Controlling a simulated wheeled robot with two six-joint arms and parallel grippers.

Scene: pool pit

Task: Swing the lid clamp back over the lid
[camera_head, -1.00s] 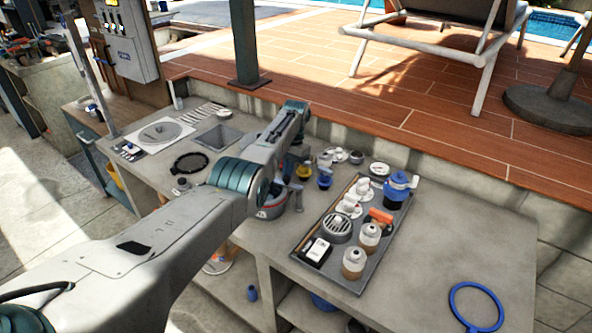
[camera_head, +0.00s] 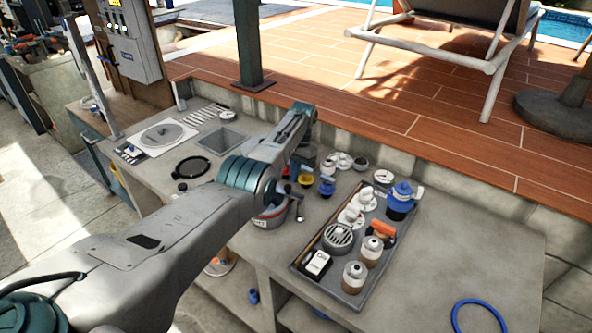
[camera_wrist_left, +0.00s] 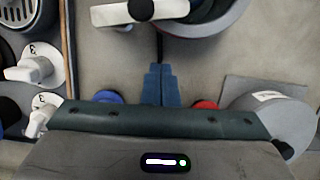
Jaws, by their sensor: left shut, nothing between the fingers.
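The lid clamp appears to be the white bar with a dark knob (camera_wrist_left: 141,10) at the top of the left wrist view. It lies across the rim of a round grey pot (camera_wrist_left: 225,22), cut off by the frame edge. In the head view the pot with a red band (camera_head: 268,221) stands on the counter, mostly hidden behind my left arm. My left gripper (camera_wrist_left: 160,85) is shut and empty, its blue fingers just below the pot and apart from the bar. In the head view its fingertips are hard to make out. My right gripper is in neither view.
A grey tray (camera_head: 352,300) with jars, white fittings and an orange-handled item lies right of the pot. Yellow and blue cups (camera_head: 327,186) stand close behind. A blue ring (camera_head: 480,304) lies at right; the counter between is clear.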

